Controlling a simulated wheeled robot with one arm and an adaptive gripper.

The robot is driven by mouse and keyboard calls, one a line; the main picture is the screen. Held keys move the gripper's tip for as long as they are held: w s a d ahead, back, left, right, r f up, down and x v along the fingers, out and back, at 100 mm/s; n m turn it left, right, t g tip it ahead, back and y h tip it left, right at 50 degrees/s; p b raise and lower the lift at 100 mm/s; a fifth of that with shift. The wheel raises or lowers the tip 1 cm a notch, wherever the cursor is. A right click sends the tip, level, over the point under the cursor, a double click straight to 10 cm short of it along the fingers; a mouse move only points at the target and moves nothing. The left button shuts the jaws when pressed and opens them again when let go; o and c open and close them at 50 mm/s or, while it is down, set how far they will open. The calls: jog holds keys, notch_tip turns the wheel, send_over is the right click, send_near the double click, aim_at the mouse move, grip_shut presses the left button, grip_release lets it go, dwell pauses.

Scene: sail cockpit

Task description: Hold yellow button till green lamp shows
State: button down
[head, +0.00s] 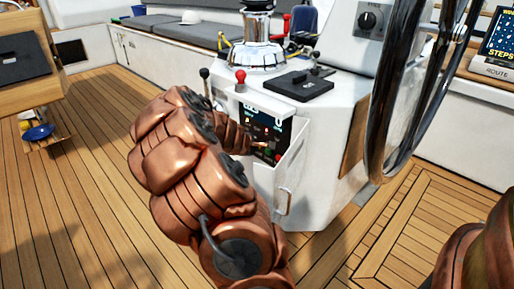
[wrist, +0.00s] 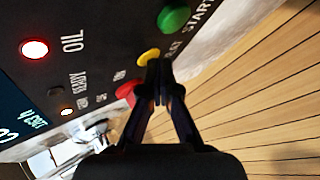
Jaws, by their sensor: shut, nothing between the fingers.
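The yellow button (wrist: 149,57) sits on a dark panel (wrist: 100,28) between a green button (wrist: 174,17) and a red button (wrist: 126,92). My gripper (wrist: 158,72) is shut and empty, its fingertips at the yellow button, covering part of its lower right edge. I cannot tell whether they press it. I see no lit green lamp. In the head view the panel (head: 265,128) is partly behind my arm.
The panel is on a white console (head: 325,140) with a red-knobbed lever (head: 240,77) above it. A chrome wheel (head: 378,130) stands to the right. A small handle (head: 284,201) is below the panel. The wooden deck (head: 75,190) at left is mostly clear.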

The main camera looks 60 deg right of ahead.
dwell(0.6)
jog(key=shift+w+a, duration=0.25)
jog(key=shift+a, duration=0.6)
jog(key=shift+w+a+b, duration=0.1)
jog(key=shift+w+a, duration=0.1)
jog(key=shift+a, duration=0.6)
jog(key=shift+w+a+b, duration=0.1)
jog(key=shift+w+a, duration=0.15)
jog(key=shift+a, duration=0.55)
jog(key=shift+w+a+b, duration=0.1)
jog(key=shift+w+a, duration=0.1)
jog(key=shift+a, duration=0.6)
jog(key=shift+r, duration=0.1)
